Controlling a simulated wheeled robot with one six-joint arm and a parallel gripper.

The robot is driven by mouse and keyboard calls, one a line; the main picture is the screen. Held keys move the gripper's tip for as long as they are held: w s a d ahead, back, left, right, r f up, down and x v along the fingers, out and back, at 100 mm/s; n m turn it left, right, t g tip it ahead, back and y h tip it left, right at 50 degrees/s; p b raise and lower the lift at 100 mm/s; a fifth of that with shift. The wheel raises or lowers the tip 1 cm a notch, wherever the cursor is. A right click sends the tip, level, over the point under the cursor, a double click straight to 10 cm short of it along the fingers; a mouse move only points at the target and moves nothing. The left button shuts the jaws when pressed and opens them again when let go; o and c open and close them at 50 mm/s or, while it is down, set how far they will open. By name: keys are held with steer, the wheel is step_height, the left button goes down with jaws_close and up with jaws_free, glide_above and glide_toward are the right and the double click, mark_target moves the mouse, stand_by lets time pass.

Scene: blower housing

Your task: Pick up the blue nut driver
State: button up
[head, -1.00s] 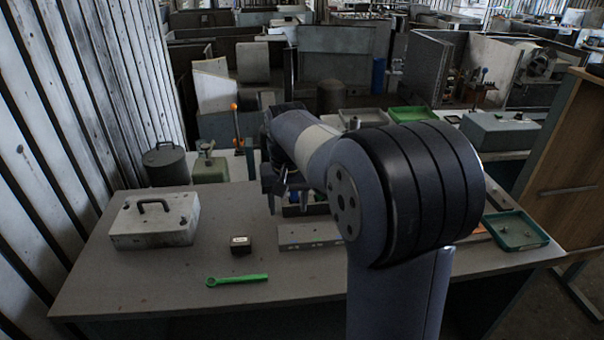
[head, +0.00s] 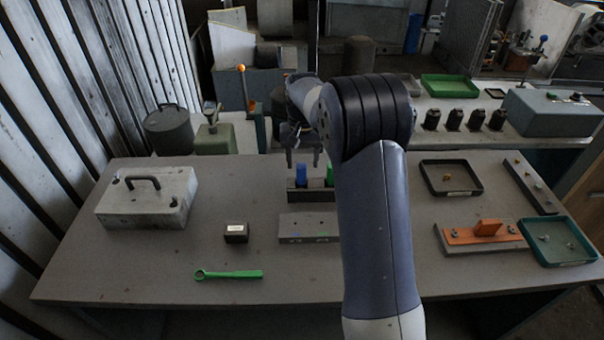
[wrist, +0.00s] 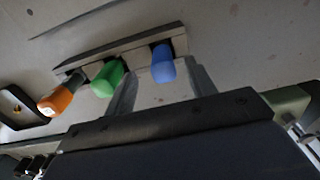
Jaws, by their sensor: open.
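The blue nut driver (head: 300,173) stands upright, handle up, in a dark rack (head: 297,193) near the back of the table. Its blue handle also shows in the wrist view (wrist: 163,64), at the right end of the rack there. My gripper (head: 303,160) is open, pointing down just at the top of the blue handle. In the wrist view the blue handle appears between my two fingers (wrist: 162,78), with gaps on both sides. I cannot tell whether the tips reach below the handle's top. The driver's shaft is hidden in the rack.
A green handle (wrist: 108,77) stands close beside the blue one, and an orange handle (wrist: 58,100) beyond it. A grey block (head: 308,228) lies in front of the rack. A small black box (head: 236,233), green wrench (head: 229,274) and grey case (head: 148,197) are further left.

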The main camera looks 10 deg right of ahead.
mark_target(302, 173)
steer(key=shift+w+a+f+p, duration=0.15)
steer(key=shift+f+p, duration=0.3)
steer(key=shift+f, duration=1)
steer(key=shift+w+d+f+p, duration=0.1)
steer(key=shift+f+p, duration=0.35)
steer(key=shift+f, duration=1)
jaws_close()
step_height(302, 173, up, 10)
steer(key=shift+r+b, duration=0.1)
steer(key=shift+b, duration=0.85)
steer(key=c, duration=0.6)
jaws_free()
jaws_close()
